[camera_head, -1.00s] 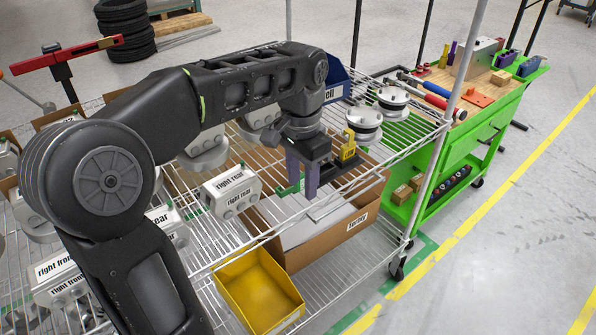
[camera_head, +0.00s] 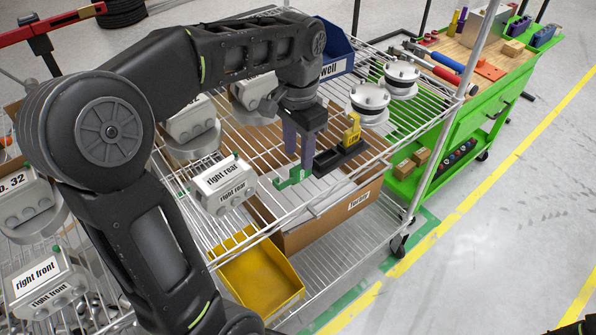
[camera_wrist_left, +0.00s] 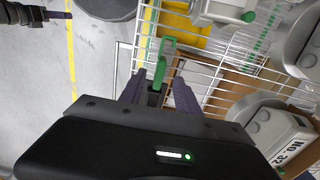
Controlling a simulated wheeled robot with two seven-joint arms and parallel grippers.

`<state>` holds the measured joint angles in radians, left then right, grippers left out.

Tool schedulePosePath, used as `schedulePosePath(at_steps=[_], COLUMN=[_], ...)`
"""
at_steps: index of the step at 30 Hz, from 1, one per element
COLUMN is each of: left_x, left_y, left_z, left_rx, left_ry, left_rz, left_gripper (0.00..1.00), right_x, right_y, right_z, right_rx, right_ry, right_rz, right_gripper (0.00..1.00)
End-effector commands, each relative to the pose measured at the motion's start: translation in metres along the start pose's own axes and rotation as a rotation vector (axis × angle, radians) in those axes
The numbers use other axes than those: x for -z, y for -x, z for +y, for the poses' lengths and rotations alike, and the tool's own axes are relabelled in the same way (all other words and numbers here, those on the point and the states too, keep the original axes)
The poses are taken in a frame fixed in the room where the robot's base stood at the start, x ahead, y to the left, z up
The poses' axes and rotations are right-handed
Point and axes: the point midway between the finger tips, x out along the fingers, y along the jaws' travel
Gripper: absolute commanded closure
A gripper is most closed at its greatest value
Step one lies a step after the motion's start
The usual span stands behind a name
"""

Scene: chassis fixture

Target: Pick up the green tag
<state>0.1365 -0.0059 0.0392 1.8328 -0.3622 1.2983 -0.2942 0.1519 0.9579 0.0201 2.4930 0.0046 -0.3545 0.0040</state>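The green tag (camera_head: 293,178) lies at the front edge of the wire shelf, beside a black holder (camera_head: 338,158) with a yellow piece (camera_head: 352,130) standing in it. My left gripper (camera_head: 299,158) points down just behind the tag in the head view. In the left wrist view the green tag (camera_wrist_left: 163,62) shows beyond and between the two spread purple fingers (camera_wrist_left: 160,90), which do not close on it. Whether a finger touches it I cannot tell. My right gripper (camera_wrist_left: 52,15) shows small at the top left of the wrist view; its opening is unclear.
The wire shelf (camera_head: 330,195) also holds grey parts labelled right rear (camera_head: 224,185), round metal parts (camera_head: 370,100) and a blue bin (camera_head: 335,50). A yellow bin (camera_head: 262,280) and a cardboard box (camera_head: 320,225) sit lower. A green cart (camera_head: 455,125) stands at the right.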

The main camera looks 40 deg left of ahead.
Motion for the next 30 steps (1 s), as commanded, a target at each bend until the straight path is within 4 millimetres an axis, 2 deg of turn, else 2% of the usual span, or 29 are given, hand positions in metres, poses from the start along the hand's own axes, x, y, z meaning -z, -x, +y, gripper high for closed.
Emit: schedulePosePath(at_steps=[11, 14, 21, 30], left_x=[0.0, -0.001, -0.001, -0.001], left_y=[-0.005, -0.013, -0.048, -0.056], left_z=[0.0, 0.0, 0.0, -0.001], left_rx=[0.0, -0.001, -0.001, 0.0], left_ry=[0.0, 0.0, 0.0, 0.001], left_rz=[0.0, -0.002, -0.002, 0.002], left_gripper=[0.61, 0.61, 0.61, 0.61], right_x=[0.0, -0.001, -0.002, -0.002], right_y=[0.001, 0.004, 0.011, 0.011], right_z=[0.0, -0.001, -0.003, -0.003], right_rx=[0.0, -0.001, -0.004, -0.004], right_ry=[0.0, -0.001, -0.003, -0.003], right_rz=[0.0, -0.001, -0.003, -0.004], right_gripper=[0.64, 0.64, 0.64, 0.64])
